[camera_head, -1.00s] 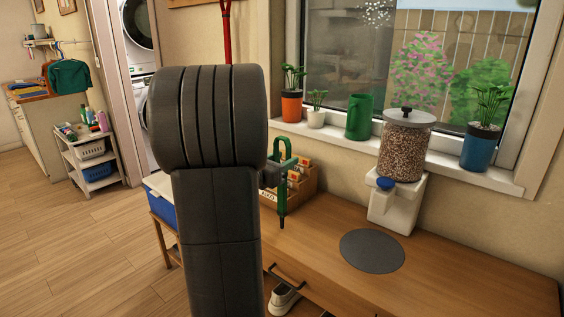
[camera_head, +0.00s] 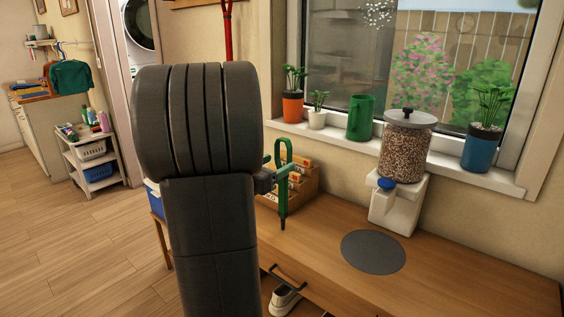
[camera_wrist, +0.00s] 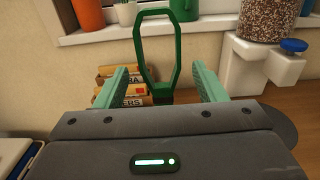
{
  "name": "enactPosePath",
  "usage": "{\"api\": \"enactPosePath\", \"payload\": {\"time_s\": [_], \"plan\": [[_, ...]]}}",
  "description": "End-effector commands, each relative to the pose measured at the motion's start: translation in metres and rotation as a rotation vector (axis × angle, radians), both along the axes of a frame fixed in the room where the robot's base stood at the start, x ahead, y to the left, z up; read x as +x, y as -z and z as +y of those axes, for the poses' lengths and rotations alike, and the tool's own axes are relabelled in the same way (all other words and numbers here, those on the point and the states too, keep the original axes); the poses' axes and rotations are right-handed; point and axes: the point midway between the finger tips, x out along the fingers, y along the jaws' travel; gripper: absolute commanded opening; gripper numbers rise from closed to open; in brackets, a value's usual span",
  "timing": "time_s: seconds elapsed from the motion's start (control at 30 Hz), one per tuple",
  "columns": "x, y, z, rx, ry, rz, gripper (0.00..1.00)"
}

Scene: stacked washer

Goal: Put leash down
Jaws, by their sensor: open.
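The leash appears as a green upright loop (camera_head: 285,150) above the bench, with a green lower part ending in a dark tip. In the wrist view the leash's loop (camera_wrist: 138,45) stands ahead of my gripper (camera_wrist: 160,76), with a dark block at its base between the fingers. My gripper (camera_head: 278,172) is open, its two teal fingers spread either side of the leash base with visible gaps. My dark arm hides part of the gripper in the head view. I cannot tell whether the leash's lower tip touches the bench.
The wooden bench (camera_head: 330,275) has clear top around a round grey mat (camera_head: 373,252). A box of packets (camera_head: 305,182) stands behind the leash. A white dispenser with a kibble jar (camera_head: 406,150) stands at the wall. Potted plants line the windowsill (camera_head: 455,165).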

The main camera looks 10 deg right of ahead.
Motion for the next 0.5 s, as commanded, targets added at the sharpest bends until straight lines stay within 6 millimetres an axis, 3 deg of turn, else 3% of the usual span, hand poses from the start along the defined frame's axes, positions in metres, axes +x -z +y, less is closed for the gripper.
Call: {"api": "enactPosePath", "payload": {"time_s": [0.2, 0.5], "plan": [[-0.025, 0.000, 0.035, -0.001, -0.005, -0.001, 0.64], [-0.047, 0.000, 0.062, 0.000, -0.002, 0.000, 0.64]]}}
